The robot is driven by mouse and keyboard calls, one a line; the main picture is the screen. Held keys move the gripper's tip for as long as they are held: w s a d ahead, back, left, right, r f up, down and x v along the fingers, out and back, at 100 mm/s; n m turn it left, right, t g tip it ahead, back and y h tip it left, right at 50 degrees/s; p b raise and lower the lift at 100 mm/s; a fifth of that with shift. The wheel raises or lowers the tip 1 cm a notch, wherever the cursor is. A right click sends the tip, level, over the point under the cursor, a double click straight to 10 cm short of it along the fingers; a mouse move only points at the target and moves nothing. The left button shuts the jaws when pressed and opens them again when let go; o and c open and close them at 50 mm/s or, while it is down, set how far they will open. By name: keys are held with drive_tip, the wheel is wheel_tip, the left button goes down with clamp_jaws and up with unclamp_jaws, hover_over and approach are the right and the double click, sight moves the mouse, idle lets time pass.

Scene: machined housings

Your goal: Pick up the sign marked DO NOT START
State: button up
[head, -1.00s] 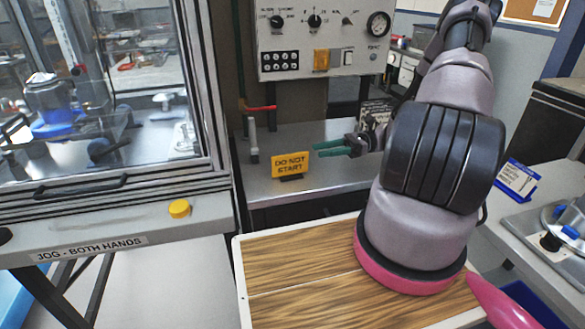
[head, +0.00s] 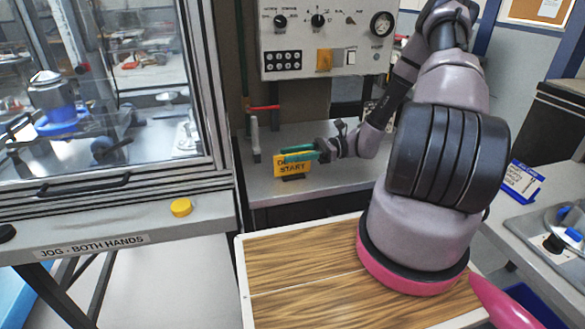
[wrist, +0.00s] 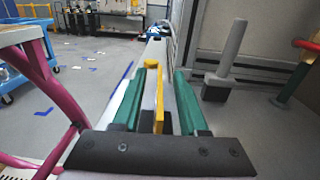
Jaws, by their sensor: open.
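The yellow DO NOT START sign (head: 292,168) stands upright on a dark base on the grey metal shelf. In the wrist view the sign (wrist: 158,107) shows edge-on between the two green fingers. My gripper (head: 300,153) is open, with its green fingers around the upper part of the sign. In the wrist view my gripper (wrist: 160,100) has a gap on each side of the sign. The fingers hide part of the sign's top lettering in the head view.
A grey upright lever (head: 255,138) stands on the shelf just left of the sign, with a red-handled valve (head: 264,108) behind. A control panel (head: 325,40) hangs above the shelf. The glazed machine enclosure (head: 110,90) is at left.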

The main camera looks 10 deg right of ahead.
clamp_jaws()
idle(1.4)
